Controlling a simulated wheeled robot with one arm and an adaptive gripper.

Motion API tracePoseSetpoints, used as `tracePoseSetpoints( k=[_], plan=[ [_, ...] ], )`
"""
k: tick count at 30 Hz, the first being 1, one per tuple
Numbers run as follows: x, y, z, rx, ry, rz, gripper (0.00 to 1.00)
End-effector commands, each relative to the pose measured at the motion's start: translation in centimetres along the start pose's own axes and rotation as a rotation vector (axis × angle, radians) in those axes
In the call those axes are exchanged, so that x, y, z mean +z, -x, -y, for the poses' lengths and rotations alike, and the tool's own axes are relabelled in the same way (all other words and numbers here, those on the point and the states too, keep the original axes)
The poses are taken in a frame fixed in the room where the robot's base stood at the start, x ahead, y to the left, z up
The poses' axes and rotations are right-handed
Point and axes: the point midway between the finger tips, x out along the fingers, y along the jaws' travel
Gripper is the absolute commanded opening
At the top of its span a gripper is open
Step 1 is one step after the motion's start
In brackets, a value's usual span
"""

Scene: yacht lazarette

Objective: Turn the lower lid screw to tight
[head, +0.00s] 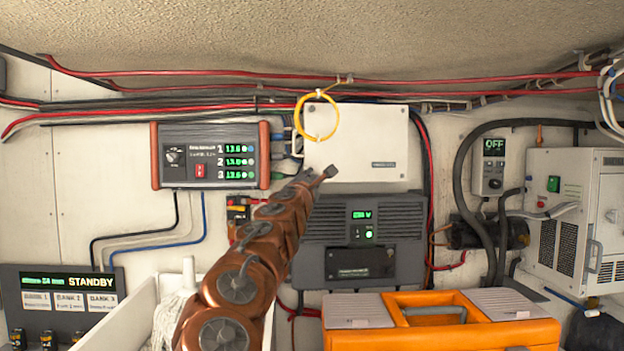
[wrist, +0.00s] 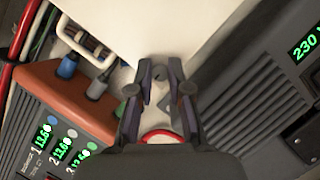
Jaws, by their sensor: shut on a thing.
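The white lid box (head: 356,143) is fixed on the wall, and it fills the top of the wrist view (wrist: 155,25). My gripper (head: 328,172) reaches up from below to the lid's lower left part in the head view. In the wrist view my gripper (wrist: 159,70) has its two fingers against the white face, closed around a small grey piece, the lower lid screw (wrist: 159,74). The fingers cover most of the screw, so its slot and how tight it is cannot be told. In the head view the screw is hidden behind my gripper.
A yellow cable loop (head: 317,115) hangs over the lid's upper left. A dark charger with green readouts (head: 210,155) is left of the lid. A grey vented unit (head: 361,240) sits just below it. An orange toolbox (head: 440,322) stands in front, lower right.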

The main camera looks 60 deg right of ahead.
Motion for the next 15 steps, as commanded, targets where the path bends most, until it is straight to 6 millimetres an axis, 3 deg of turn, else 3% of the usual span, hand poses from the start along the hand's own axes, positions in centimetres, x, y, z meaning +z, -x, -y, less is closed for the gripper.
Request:
tracePoseSetpoints(
  k=[15],
  plan=[
    [-0.34, 0.0, -0.21, -0.114, -0.274, -0.007, 0.0]
  ],
)
